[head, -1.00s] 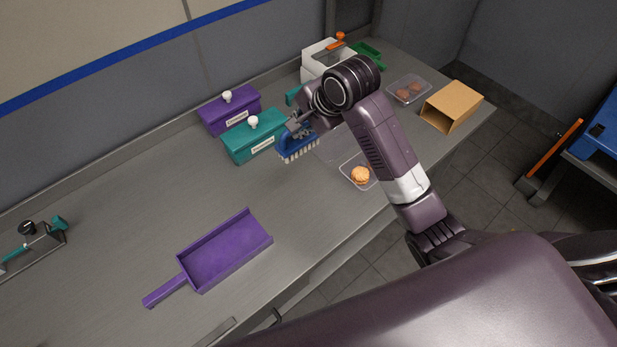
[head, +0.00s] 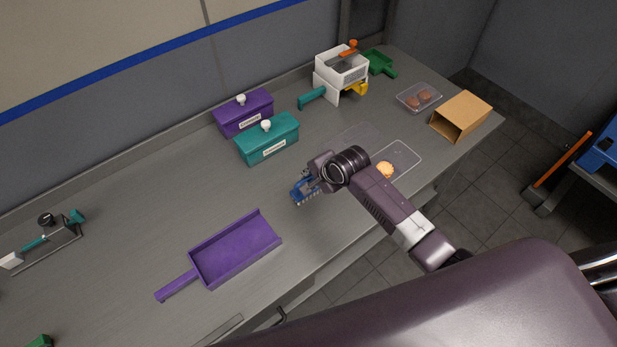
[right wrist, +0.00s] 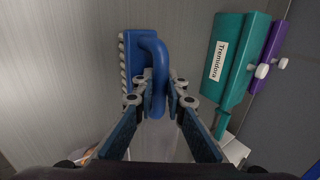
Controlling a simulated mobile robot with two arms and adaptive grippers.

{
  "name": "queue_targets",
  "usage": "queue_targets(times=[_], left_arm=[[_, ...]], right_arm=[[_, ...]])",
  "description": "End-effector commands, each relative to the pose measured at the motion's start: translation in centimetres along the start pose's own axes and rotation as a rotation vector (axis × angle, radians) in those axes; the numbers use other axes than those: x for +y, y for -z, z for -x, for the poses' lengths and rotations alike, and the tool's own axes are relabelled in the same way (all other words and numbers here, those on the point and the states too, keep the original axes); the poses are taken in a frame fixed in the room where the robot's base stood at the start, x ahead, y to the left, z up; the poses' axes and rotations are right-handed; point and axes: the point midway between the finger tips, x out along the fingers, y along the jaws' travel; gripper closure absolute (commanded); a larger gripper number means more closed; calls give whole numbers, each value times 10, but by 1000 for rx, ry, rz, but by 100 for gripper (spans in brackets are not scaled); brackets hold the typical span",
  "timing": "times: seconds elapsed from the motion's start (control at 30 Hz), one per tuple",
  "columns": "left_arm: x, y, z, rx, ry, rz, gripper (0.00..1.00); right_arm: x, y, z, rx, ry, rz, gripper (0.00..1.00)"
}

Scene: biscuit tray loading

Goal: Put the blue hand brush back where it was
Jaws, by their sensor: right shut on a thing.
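The blue hand brush (head: 303,188) has pale bristles and is held by my right gripper (head: 312,180) over the middle of the steel table. In the right wrist view the blue brush (right wrist: 140,62) shows its back and curved handle, and the fingers of my right gripper (right wrist: 159,98) are shut on that handle. The brush looks close to the table, but I cannot tell whether it touches. The purple dustpan (head: 236,252) lies on the table to the left of and nearer than the brush. My left gripper is not in view.
A teal box (head: 268,140) and a purple box (head: 243,112) stand behind the brush. Clear trays (head: 408,150), a cardboard box (head: 462,114) and a white bin (head: 341,68) are to the right. A caddy (head: 45,247) is far left. Table between boxes and dustpan is clear.

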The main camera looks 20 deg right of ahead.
Motion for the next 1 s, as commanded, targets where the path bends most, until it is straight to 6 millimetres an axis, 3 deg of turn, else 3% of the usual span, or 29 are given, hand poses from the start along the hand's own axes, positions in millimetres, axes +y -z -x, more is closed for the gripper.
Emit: queue_targets(times=[0.4, 0.43, 0.6, 1.0], left_arm=[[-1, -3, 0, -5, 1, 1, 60], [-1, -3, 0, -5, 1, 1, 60], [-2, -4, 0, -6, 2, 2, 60], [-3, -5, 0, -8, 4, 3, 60]], right_arm=[[3, 0, -6, -1, 2, -1, 100], [4, 0, -6, -1, 1, 0, 88], [4, 0, -6, 0, 1, 0, 71], [2, 0, 2, 0, 2, 0, 71]])
